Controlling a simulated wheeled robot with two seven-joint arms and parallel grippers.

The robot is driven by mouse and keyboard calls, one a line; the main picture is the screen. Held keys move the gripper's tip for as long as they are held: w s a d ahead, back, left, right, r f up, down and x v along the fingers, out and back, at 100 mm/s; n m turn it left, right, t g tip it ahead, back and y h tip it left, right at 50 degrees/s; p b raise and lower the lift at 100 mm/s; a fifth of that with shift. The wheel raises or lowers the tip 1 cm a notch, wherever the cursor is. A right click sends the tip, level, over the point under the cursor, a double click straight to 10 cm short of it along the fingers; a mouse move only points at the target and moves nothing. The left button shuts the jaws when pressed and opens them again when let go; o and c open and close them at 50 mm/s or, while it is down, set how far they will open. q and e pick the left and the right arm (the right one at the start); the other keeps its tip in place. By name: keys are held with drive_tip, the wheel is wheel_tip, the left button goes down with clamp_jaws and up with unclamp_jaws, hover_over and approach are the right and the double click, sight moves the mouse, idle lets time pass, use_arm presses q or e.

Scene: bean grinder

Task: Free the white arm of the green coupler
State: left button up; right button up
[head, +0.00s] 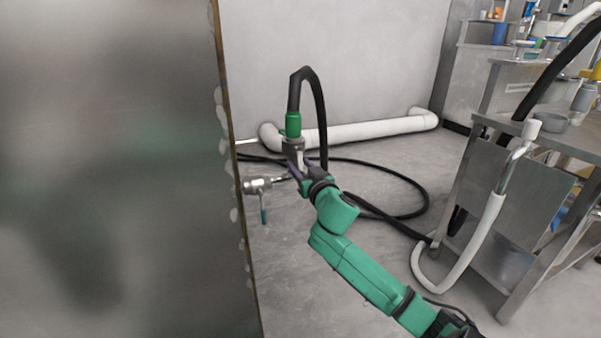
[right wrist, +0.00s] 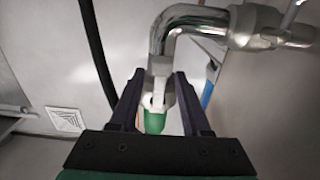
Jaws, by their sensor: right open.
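The green coupler (head: 293,124) is on the end of a black hose, above a grey metal fitting (head: 294,146) in the head view. In the right wrist view a green end (right wrist: 155,122) shows below a pale grey-white piece (right wrist: 159,68), which hangs under a bent chrome pipe (right wrist: 178,22). I cannot tell for certain which part is the white arm. My right gripper (right wrist: 157,82) is open, with its two dark purple fingers on either side of the pale piece and the green end. Whether they touch is unclear. My left gripper is out of view.
A metal valve with a teal handle (head: 264,214) sticks out beside the big steel panel (head: 110,170) at left. The black hose (head: 420,195) loops over the floor. A white pipe (head: 480,240) hangs by the steel table (head: 520,175) at right. A white floor pipe (head: 370,129) runs along the wall.

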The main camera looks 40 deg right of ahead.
drive_tip(key=shift+w, duration=0.1)
clamp_jaws()
idle(1.4)
